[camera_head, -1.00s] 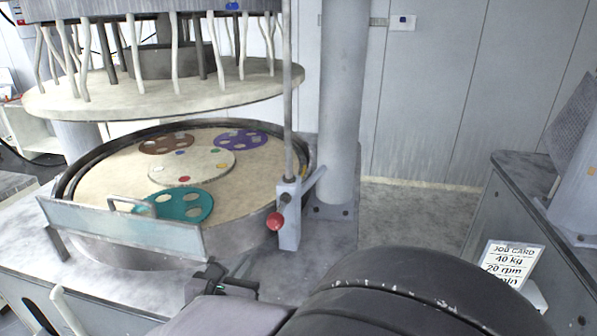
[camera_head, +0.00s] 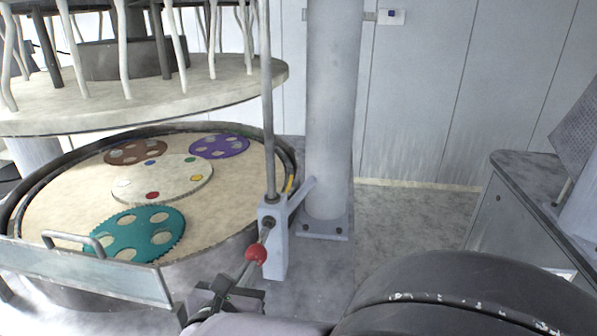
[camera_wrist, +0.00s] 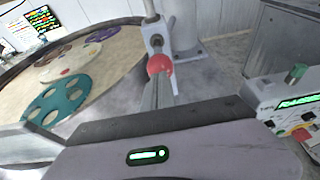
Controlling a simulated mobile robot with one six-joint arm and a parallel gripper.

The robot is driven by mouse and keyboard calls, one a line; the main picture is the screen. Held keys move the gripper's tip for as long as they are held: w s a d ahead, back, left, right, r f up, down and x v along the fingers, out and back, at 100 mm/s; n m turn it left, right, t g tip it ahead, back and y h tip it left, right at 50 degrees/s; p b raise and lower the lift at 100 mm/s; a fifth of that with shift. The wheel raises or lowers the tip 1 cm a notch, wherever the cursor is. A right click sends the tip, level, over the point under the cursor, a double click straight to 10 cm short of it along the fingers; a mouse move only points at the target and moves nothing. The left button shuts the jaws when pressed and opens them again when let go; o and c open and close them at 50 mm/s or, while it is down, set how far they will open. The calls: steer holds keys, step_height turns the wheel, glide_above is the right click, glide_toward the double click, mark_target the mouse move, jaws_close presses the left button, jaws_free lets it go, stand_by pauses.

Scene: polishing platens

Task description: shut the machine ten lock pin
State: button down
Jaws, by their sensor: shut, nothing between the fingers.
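The lock pin shows as a red ball knob (camera_head: 256,254) on a short rod at a pale grey bracket (camera_head: 273,238), beside the platen's right edge. A thin upright rod rises from the bracket. In the wrist view the red knob (camera_wrist: 160,65) is just beyond the fingertips, near the top centre. My gripper (camera_head: 246,276) is shut and empty, just below and in front of the knob. It also shows in the wrist view (camera_wrist: 159,88). I cannot tell whether the fingertips touch the knob.
The round platen (camera_head: 60,190) with teal, brown and purple carriers lies left, with a clear guard and handle (camera_head: 75,240) in front. The upper plate (camera_head: 200,98) hangs above. A thick grey column (camera_head: 331,120) stands behind the bracket. A control box (camera_wrist: 285,105) is at right.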

mark_target(252, 256)
steer(key=w, duration=0.3)
steer(key=w+b, duration=0.1)
steer(key=w, duration=0.1)
steer(key=shift+w+d, duration=0.15)
steer(key=shift+d, duration=0.15)
steer(key=shift+r, duration=0.15)
steer(key=shift+a, duration=0.1)
